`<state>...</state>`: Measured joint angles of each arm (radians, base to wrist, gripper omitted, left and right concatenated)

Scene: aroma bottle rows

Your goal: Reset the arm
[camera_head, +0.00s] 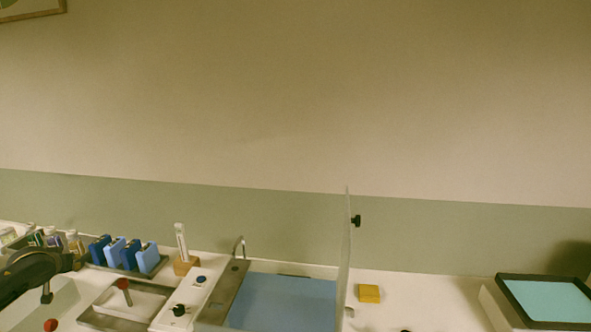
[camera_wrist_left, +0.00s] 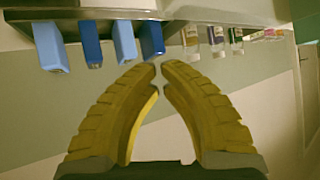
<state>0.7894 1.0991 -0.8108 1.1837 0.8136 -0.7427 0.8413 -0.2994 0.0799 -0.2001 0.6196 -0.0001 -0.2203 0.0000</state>
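My left arm comes in from the left edge of the head view, and its dark end, the left gripper (camera_head: 70,262), is in front of the row of small bottles. In the left wrist view the two yellow ridged fingers of the left gripper (camera_wrist_left: 159,68) curve inward, their tips almost together and nothing between them. Aroma bottles (camera_wrist_left: 215,38) stand in a row beyond the fingertips, apart from them; that view appears upside down. Bottles (camera_head: 74,242) also show in the head view, partly hidden by my arm. My right gripper is not in view.
Blue holders (camera_head: 124,252) stand beside the bottles. A tube in a wooden block (camera_head: 183,262), a white device with a black knob (camera_head: 187,298), a blue-topped panel (camera_head: 282,300) and a clear upright screen (camera_head: 345,255) follow rightward. A yellow block (camera_head: 369,293) lies on open counter.

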